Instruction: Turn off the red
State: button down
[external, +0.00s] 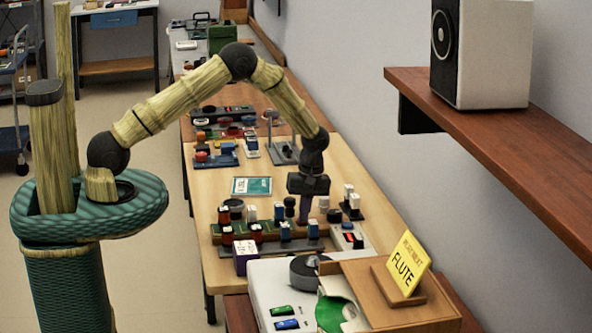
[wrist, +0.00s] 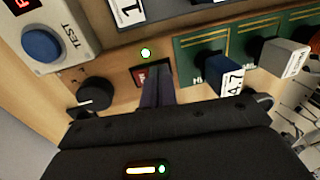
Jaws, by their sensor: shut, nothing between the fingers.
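My gripper (external: 304,212) points down over the right part of the light wooden table, among small devices. Its fingers are shut with nothing between them. In the wrist view, the closed fingers (wrist: 157,86) reach to a small red rocker switch (wrist: 139,75) in a dark frame on a wooden panel. They cover its right part, and I cannot tell whether they touch it. A green-lit lamp (wrist: 145,53) glows just above the switch. The switch cannot be made out in the external view.
A black knob (wrist: 95,93) and a blue button (wrist: 42,45) marked TEST lie left of the fingers. Blue (wrist: 228,76) and white (wrist: 284,55) levers stand close on the right.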

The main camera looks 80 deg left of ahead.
jog(key=shift+f, duration=0.1)
jog(key=shift+s+d+f+t+b, duration=0.1)
jog(key=shift+s+f+t+b, duration=0.1)
jog(key=shift+f+t+b, duration=0.35)
jog(key=shift+r, duration=0.35)
jog(key=shift+f, duration=0.1)
jog(key=shift+w, duration=0.1)
jog(key=shift+w, duration=0.75)
jog(key=shift+r, duration=0.2)
